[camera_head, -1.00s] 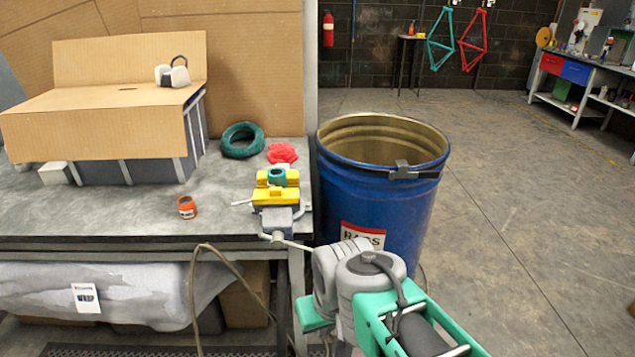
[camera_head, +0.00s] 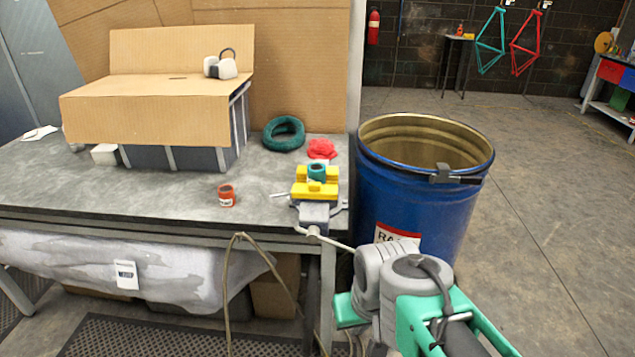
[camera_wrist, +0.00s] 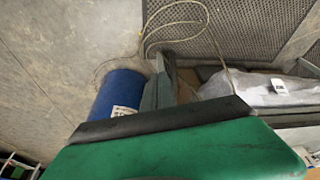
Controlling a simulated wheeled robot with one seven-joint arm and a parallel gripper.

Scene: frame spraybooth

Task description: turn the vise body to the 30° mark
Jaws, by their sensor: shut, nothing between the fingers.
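The vise (camera_head: 314,214) sits at the right front corner of the workbench in the head view. It has yellow jaws, a blue-grey body and a bar handle pointing to the front. A small teal ring-shaped piece (camera_head: 316,172) is at its jaws. The angle scale and the 30° mark are too small to make out. My gripper (camera_wrist: 165,122) shows in the wrist view as a green block with a black edge, shut and empty. It is low, in front of the bench and apart from the vise, which is not seen in the wrist view.
A blue barrel (camera_head: 415,205) stands close against the bench's right side. On the bench (camera_head: 150,190) are an orange can (camera_head: 226,196), a green coil (camera_head: 283,134), a red cloth-like thing (camera_head: 321,149) and a cardboard-covered box (camera_head: 150,110). A hose (camera_head: 232,270) hangs in front. Floor at right is clear.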

